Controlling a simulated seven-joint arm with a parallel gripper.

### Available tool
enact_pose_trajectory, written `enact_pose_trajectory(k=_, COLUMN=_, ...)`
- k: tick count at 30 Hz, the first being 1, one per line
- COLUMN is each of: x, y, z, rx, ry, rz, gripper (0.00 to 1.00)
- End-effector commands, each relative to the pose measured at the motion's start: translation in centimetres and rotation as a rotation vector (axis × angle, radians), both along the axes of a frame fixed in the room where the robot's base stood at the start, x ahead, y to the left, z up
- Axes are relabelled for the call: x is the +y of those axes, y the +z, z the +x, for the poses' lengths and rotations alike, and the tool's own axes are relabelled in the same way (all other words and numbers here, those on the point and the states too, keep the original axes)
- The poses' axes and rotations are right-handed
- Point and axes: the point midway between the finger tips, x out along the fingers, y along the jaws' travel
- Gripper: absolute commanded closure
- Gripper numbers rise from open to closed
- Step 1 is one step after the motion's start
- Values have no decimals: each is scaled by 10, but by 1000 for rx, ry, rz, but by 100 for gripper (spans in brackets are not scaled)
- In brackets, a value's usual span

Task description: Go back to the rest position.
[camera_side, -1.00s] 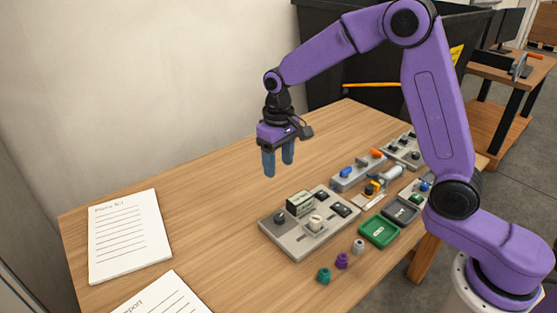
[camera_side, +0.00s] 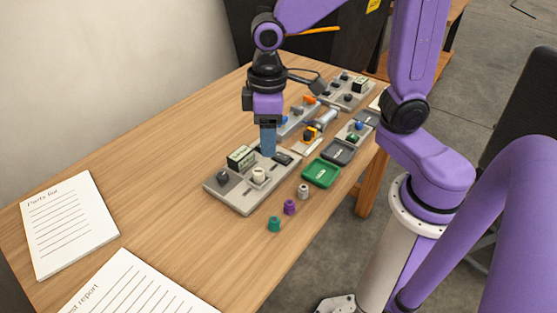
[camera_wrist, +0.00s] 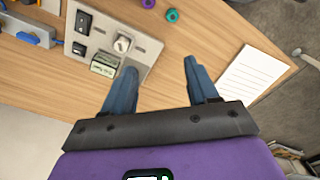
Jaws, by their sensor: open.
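My gripper (camera_side: 267,140) has blue fingers on a purple and black wrist. In the side view it hangs above the grey control panel (camera_side: 237,200), in front of the panel's far part.
Small teal (camera_side: 274,224), purple (camera_side: 290,207) and grey (camera_side: 303,191) pieces stand near the table's front edge. A green tray (camera_side: 322,172) and a dark tray (camera_side: 338,151) lie beyond them. Paper sheets (camera_side: 68,225) lie at left. The table's left middle is clear.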

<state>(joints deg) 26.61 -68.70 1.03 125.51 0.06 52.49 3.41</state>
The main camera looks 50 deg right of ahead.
Motion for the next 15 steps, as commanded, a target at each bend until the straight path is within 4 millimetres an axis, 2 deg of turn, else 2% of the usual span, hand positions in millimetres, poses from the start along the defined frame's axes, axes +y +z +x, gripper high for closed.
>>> enact_pose_trajectory(k=1, x=-4, y=2, z=-14, rx=-2, ry=36, rz=2, gripper=42)
enact_pose_trajectory(k=9, x=-29, y=3, z=-83, rx=-6, ry=220, rz=6, gripper=42)
enact_pose_trajectory(k=15, x=-51, y=1, z=-127, rx=-8, ry=343, rz=10, gripper=42)
